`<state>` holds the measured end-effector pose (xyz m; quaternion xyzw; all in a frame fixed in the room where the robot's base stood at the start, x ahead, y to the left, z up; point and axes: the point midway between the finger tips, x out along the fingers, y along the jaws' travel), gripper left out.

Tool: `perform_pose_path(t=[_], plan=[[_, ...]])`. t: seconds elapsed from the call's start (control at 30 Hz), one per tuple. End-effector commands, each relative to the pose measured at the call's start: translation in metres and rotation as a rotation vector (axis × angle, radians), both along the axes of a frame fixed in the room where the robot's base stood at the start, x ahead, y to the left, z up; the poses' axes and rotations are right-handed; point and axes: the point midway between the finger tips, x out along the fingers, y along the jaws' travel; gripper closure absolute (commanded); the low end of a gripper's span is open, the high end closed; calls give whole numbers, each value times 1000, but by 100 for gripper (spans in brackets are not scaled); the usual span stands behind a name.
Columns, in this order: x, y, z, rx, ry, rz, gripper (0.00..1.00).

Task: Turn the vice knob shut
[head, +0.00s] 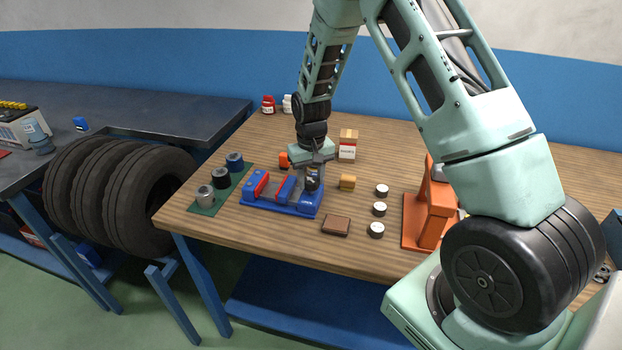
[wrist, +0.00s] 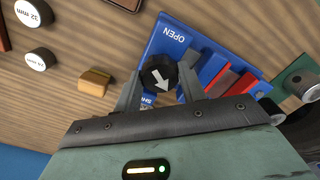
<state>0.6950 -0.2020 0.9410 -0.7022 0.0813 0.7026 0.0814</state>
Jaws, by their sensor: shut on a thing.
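The blue vice (head: 283,207) stands on the wooden workbench, with two red jaw strips set apart. It also shows in the wrist view (wrist: 197,52). Its round black knob (wrist: 157,72) carries a white arrow that points down and slightly right in the wrist view. An OPEN label lies above the knob, and a partly hidden SHUT label lies below it. My gripper (wrist: 160,80) is shut on the knob, with one finger on each side. In the head view my gripper (head: 314,170) comes down from above onto the vice's right end, largely hiding the knob.
Left of the vice, several cylinders stand on a green mat (head: 221,197). A brown block (head: 336,225), a yellow block (head: 347,182) and white-topped discs (head: 380,209) lie to the right. An orange press-like stand (head: 437,212) is further right. A small box (head: 348,147) stands behind.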

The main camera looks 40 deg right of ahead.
Motion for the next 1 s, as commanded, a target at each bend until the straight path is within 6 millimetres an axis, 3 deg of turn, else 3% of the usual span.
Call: perform_pose_path(t=[0.6, 1.0], plan=[[1, 0, 2, -1, -4, -578, 82], [1, 0, 2, 0, -4, -840, 82]])
